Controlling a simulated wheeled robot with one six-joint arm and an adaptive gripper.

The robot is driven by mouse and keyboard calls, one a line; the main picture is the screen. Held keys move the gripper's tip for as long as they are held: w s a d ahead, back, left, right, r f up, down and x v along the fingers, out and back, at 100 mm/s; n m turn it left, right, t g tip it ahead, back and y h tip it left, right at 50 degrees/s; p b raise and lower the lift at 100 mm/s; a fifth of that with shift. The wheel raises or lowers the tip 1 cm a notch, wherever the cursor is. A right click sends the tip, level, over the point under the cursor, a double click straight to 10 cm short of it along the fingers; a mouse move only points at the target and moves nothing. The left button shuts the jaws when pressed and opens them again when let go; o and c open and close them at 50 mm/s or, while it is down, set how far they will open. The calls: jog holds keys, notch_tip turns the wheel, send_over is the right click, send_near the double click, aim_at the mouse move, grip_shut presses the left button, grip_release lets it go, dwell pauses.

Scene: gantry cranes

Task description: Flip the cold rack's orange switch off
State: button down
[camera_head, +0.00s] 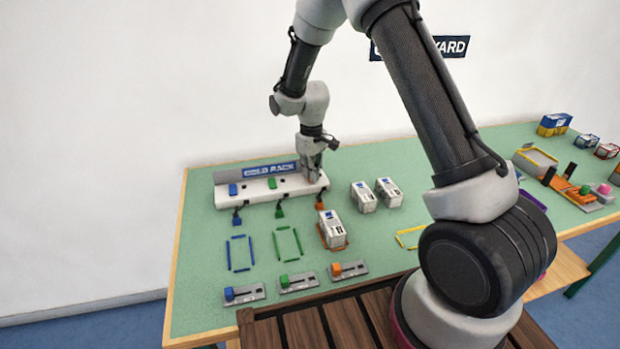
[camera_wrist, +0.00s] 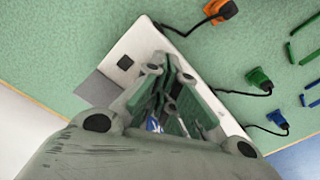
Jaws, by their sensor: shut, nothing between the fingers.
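The cold rack is a long white strip (camera_head: 270,190) at the back left of the green table, with a "COLD RACK" sign behind it. A blue switch (camera_head: 233,189) and a green switch (camera_head: 272,183) show on its top. My gripper (camera_head: 313,174) points down at the strip's right end, its fingers shut with nothing between them. The wrist view shows the fingers (camera_wrist: 170,100) over the white strip (camera_wrist: 135,45). The orange switch is not visible in either view; my gripper covers that part of the strip. I cannot tell whether the fingertips touch it.
Blue, green and orange plugs (camera_head: 320,205) with black cables sit before the strip. White boxes (camera_head: 364,197) stand to its right; another (camera_head: 331,229) stands at an orange outline. Slider plates with blue, green and orange knobs (camera_head: 336,268) lie near the front edge.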

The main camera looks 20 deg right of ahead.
jog(key=shift+r, duration=3.45)
jog(key=s+d+r+m+t, duration=0.1)
jog(key=s+d+r, duration=0.4)
jog(key=s, duration=0.6)
jog(key=s+d+r+m+t, duration=0.2)
jog(key=s+d+r, duration=0.3)
jog(key=s+r, duration=0.5)
jog(key=s+d+r+m+t, duration=0.1)
jog(key=s+d+r+m, duration=0.2)
jog(key=s, duration=0.9)
notch_tip(320, 180, up, 5)
jog(key=shift+d+f, duration=0.15)
jog(key=shift+d, duration=0.8)
jog(key=shift+a, duration=0.1)
